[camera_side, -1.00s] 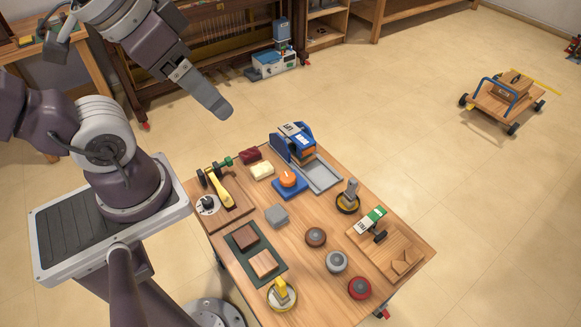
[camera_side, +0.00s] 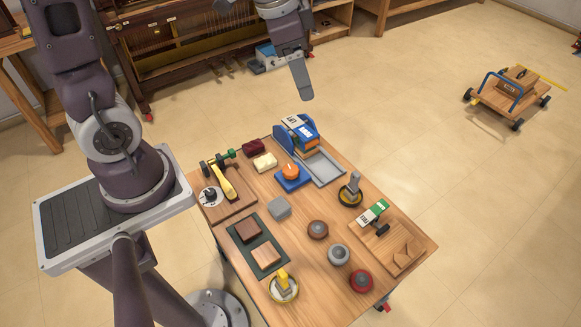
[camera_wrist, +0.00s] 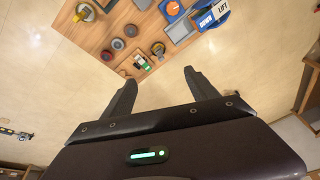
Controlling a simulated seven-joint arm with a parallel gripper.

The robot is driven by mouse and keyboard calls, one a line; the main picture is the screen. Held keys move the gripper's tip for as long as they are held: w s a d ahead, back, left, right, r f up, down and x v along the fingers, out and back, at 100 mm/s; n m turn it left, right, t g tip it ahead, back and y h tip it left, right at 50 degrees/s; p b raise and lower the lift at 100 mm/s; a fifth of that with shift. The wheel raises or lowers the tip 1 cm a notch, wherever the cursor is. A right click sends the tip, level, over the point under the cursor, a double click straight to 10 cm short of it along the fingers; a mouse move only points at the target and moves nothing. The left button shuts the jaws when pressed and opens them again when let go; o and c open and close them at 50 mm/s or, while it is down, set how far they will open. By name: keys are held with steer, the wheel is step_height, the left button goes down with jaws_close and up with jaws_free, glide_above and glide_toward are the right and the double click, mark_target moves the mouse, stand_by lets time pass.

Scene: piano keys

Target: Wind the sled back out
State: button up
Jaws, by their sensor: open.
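My gripper (camera_side: 301,80) hangs in the air beyond the table's far edge, behind the blue unit. In the wrist view its two dark fingers (camera_wrist: 160,88) are spread apart with nothing between them. I cannot tell which part is the sled.
An orange knob on a blue base (camera_side: 291,174), several round knobs, a grey block (camera_side: 279,207) and a green mat (camera_side: 246,249) with two wooden blocks crowd the table. A green-and-white block (camera_side: 373,213) is at the right. A wheeled cart (camera_side: 508,94) stands apart on open floor.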

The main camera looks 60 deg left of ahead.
steer(key=w+a+f+m+g, duration=0.1)
steer(key=w+a+f, duration=0.15)
steer(key=f, duration=0.35)
steer(key=w+a+f+m, duration=0.2)
steer(key=w+f, duration=0.2)
steer(key=f, duration=0.3)
steer(key=m+g, duration=0.2)
steer(key=m, duration=0.1)
glide_above(291, 169)
steer(key=shift+y, duration=0.3)
step_height(291, 169, down, 21)
step_height(291, 169, down, 7)
steer(key=shift+r, duration=0.2)
steer(key=c, duration=1.4)
steer(key=shift+o, duration=0.2)
